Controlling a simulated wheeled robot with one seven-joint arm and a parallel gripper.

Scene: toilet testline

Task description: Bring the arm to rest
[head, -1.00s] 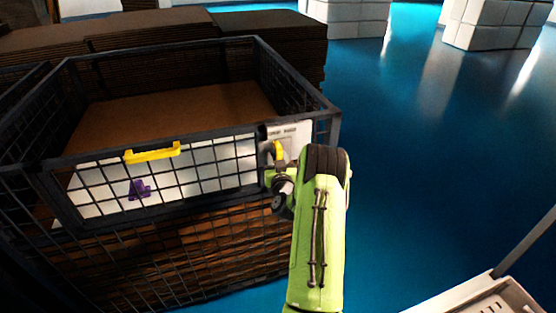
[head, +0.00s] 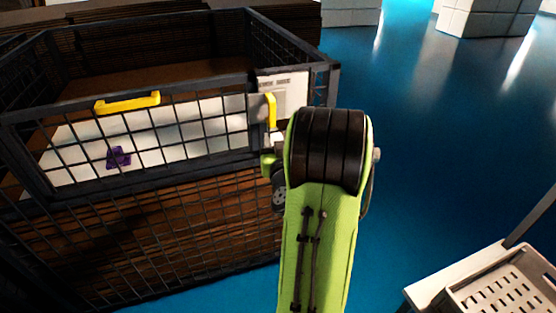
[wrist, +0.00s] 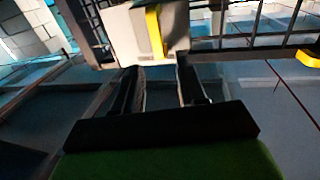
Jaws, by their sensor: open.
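My green arm (head: 320,235) with a black ribbed joint rises in front of the cage's right corner in the head view. My gripper is mostly hidden behind the arm there. In the wrist view my gripper (wrist: 160,82) shows two dark fingers held apart, with nothing between them. Beyond the fingertips is a pale panel with a yellow upright bar (wrist: 155,32). The bar also shows in the head view (head: 270,110), just left of the arm. I cannot tell whether a finger touches anything.
A black wire-mesh cage (head: 215,172) fills the left, with a yellow handle (head: 127,102) on its front. A purple item (head: 118,157) shows through the mesh. A pale perforated tray (head: 500,290) is at the lower right. Blue floor (head: 430,150) lies open at right.

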